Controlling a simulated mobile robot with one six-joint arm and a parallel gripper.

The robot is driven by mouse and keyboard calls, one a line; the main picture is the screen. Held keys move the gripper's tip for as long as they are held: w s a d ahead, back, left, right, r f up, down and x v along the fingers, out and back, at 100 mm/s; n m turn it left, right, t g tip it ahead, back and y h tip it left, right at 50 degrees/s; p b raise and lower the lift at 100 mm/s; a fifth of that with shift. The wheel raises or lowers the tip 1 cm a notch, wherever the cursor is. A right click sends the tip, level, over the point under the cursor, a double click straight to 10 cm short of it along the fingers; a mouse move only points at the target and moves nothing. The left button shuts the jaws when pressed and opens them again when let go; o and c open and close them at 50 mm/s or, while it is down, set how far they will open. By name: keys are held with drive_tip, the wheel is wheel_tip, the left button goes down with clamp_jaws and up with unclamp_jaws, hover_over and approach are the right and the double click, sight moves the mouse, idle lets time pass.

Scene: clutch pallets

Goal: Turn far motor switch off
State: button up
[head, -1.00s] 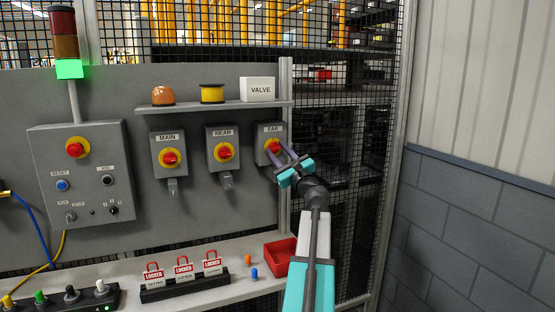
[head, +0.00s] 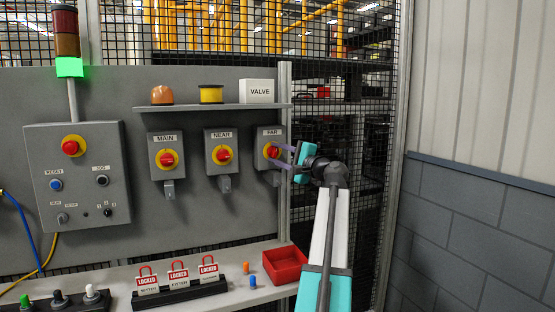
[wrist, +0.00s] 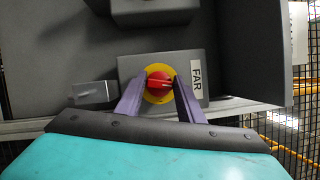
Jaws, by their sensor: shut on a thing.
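The far switch (head: 270,150) is a grey box labelled FAR with a red knob on a yellow disc, at the right end of a row of three switches. In the wrist view its red knob (wrist: 159,84) sits between my two purple fingers, with the yellow disc (wrist: 158,98) behind it. My gripper (head: 278,157) reaches in from the right and is shut on the red knob. The near switch (head: 222,153) and the main switch (head: 167,157) stand to its left.
A shelf (head: 205,106) with a VALVE box (head: 257,91) runs above the switches. Below are red LOCKED padlocks (head: 178,274) and a red tray (head: 285,265) on a ledge. A mesh fence and a wall stand to the right.

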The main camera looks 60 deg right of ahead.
drive_tip(key=shift+n+g+b, duration=0.3)
drive_tip(key=shift+n+g, duration=0.2)
drive_tip(key=shift+n, duration=0.8)
drive_tip(key=o, duration=1)
drive_tip(key=shift+s, duration=0.1)
drive_tip(key=b+v, duration=0.1)
drive_tip(key=v, duration=1.2)
drive_tip(key=shift+s, duration=0.3)
